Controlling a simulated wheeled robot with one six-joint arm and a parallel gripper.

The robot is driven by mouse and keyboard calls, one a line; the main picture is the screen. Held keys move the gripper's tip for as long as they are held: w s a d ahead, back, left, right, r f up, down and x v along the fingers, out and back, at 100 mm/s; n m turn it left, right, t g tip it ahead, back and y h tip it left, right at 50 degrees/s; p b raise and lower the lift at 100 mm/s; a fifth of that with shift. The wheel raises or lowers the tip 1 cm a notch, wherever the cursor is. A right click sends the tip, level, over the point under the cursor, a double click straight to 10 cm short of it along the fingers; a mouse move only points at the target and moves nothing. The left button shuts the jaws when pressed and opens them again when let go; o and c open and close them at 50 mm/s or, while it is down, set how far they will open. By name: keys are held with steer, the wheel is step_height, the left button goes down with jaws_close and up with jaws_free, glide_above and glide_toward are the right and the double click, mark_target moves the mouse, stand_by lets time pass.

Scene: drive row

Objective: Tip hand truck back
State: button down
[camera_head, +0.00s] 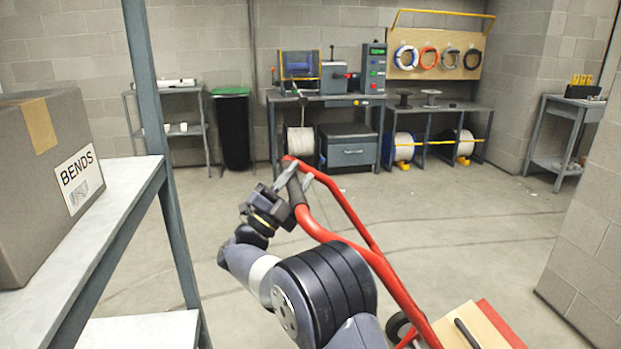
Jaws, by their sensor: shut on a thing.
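The red hand truck (352,217) stands at the lower right of the head view. Its frame slants from the handle near the middle down to the lower right. My gripper (287,180) is shut on its dark handle grip (296,188). A wheel (397,327) shows partly at the bottom. A tan load with a dark strip (470,331) lies by the lower frame, cut off by the picture edge. The toe plate and the other wheel are out of view, so I cannot tell whether the truck's base is on the floor.
A shelf rack (112,232) with a box labelled BENDS (50,165) is close on the left. A block wall (590,240) is close on the right. Workbenches (335,98) and a black bin (233,130) line the back. The floor between is clear.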

steer(key=shift+a+f, duration=0.35)
steer(key=shift+f, duration=0.3)
steer(key=c, duration=1.5)
jaws_free()
steer(key=shift+s, duration=0.1)
steer(key=shift+c, duration=0.2)
steer(key=shift+o, duration=0.8)
steer(key=shift+a, duration=0.25)
steer(key=shift+o, duration=1.4)
steer(key=shift+d+r, duration=0.1)
steer(key=shift+r, duration=0.1)
steer(key=v, duration=1.1)
steer(key=shift+d, duration=0.15)
